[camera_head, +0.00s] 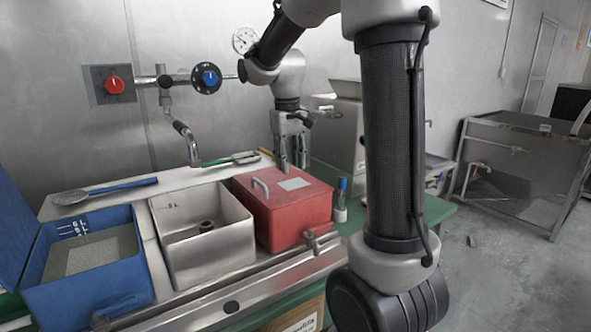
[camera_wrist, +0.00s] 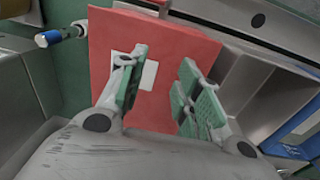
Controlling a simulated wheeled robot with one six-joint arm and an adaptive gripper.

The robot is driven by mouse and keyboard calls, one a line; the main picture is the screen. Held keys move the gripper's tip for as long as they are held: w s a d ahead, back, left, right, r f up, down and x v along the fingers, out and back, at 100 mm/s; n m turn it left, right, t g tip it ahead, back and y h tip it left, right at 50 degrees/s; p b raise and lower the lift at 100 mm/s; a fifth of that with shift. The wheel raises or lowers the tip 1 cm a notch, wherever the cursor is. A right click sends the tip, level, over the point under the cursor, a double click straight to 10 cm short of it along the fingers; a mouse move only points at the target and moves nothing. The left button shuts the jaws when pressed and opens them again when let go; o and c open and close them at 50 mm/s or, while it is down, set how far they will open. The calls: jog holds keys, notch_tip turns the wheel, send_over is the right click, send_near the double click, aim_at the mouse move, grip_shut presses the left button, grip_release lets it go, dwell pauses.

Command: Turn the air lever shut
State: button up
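I see no part plainly marked as the air lever. On the back wall, a pipe carries a red knob (camera_head: 114,84) on a dark plate and a blue knob (camera_head: 207,77) to its right. A round gauge (camera_head: 244,40) sits above, and my arm hides part of the wall there. My gripper (camera_head: 294,160) points down over the rear right of the red lidded box (camera_head: 300,212), well right of and below the knobs. In the wrist view my gripper (camera_wrist: 160,90) has its green-padded fingers apart, nothing between them, above the red lid (camera_wrist: 180,42).
A steel basin (camera_head: 205,235) and a blue box (camera_head: 90,265) stand left of the red box. A spout (camera_head: 186,140) hangs from the pipe. A blue-capped bottle (camera_head: 341,195) stands right of the red box. A blue-handled strainer (camera_head: 105,190) lies behind.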

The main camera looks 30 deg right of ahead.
jog(key=s+a, duration=0.2)
jog(key=s, duration=0.4)
jog(key=shift+s+r, duration=0.15)
jog(key=shift+r, duration=0.1)
